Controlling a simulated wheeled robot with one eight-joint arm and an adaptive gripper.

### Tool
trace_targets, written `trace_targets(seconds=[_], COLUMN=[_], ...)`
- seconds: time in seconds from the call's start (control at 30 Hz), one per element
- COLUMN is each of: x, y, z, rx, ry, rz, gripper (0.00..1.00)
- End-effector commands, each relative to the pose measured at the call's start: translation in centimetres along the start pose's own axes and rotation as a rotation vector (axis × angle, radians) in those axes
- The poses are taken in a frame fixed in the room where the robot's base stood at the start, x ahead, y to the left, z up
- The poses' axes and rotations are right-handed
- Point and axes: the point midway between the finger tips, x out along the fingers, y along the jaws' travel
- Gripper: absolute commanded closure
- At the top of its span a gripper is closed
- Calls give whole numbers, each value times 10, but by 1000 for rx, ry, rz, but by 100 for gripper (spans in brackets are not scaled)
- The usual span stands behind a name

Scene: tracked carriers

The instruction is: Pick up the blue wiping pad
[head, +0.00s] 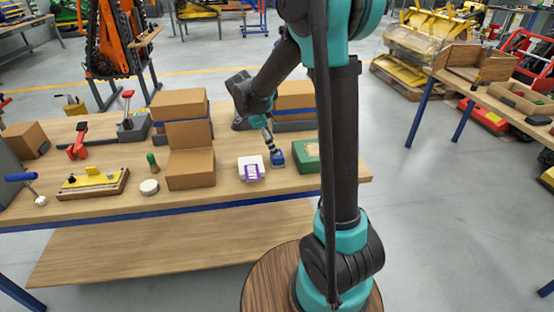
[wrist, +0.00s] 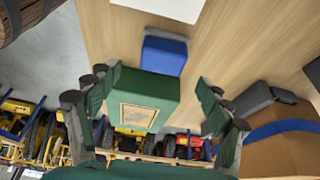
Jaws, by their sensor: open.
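The blue wiping pad (head: 278,158) lies on the wooden bench between a white box with a purple label (head: 251,169) and a green box (head: 307,156). In the wrist view the blue pad (wrist: 163,56) shows beyond the green box (wrist: 150,97), with a white surface (wrist: 170,8) past it. My gripper (head: 268,139) is just above the pad in the head view, pointing down. In the wrist view my gripper (wrist: 158,90) is open, its fingers apart with nothing between them that I can see held. Whether a fingertip touches the pad is unclear.
Cardboard boxes (head: 191,168) stand left of the white box. A round white item (head: 149,187), a green-handled tool (head: 153,163) and a board with yellow parts (head: 93,184) lie further left. My arm hides part of the bench's right end.

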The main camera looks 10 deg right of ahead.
Motion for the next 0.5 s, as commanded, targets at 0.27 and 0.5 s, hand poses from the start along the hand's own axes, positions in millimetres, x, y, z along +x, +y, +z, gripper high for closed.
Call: trace_targets(seconds=[0.27,0.5], x=[24,53], y=[-2,-4], z=[1,2], rx=[1,0], ry=[0,0], rz=[0,-1], gripper=[21,21])
